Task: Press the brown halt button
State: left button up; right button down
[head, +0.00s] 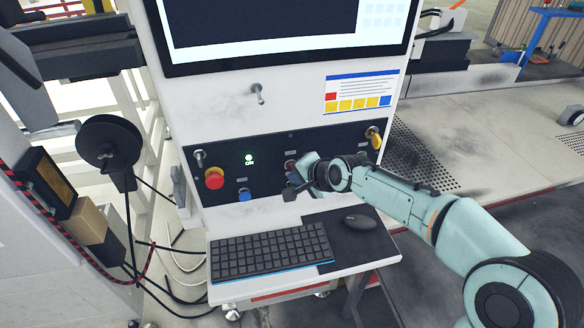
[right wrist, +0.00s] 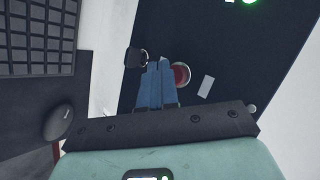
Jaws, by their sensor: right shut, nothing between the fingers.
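A round reddish-brown button (right wrist: 181,75), which I take for the brown halt button, sits in a pale ring on the dark control panel (head: 330,140). It also shows in the head view (head: 290,165), small and close beside my gripper. My right gripper (right wrist: 160,64) is shut and empty. In the right wrist view its blue fingertips lie just left of the button and partly cover its edge. I cannot tell whether they touch the panel. In the head view the gripper (head: 299,183) is in front of the panel, below the button. My left gripper is out of view.
A red mushroom button (head: 214,178), a blue button (head: 245,195) and a green lamp (head: 249,158) are left on the panel. A black control (right wrist: 135,57) is close to my fingertips. Keyboard (head: 270,252) and mouse (head: 360,222) lie on the shelf below.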

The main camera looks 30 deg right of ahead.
jog(key=shift+w, duration=0.3)
jog(key=shift+w+d, duration=0.15)
jog(key=shift+w, duration=0.3)
dwell(0.6)
jog(key=shift+s, duration=0.15)
jog(key=shift+s+a, duration=0.2)
jog(key=shift+s, duration=0.55)
jog(key=shift+s, duration=0.1)
jog(key=s, duration=0.2)
jog(key=s+a, duration=0.1)
jog(key=s, duration=0.1)
jog(key=shift+s+a, duration=0.1)
jog(key=shift+s, duration=0.25)
dwell(0.7)
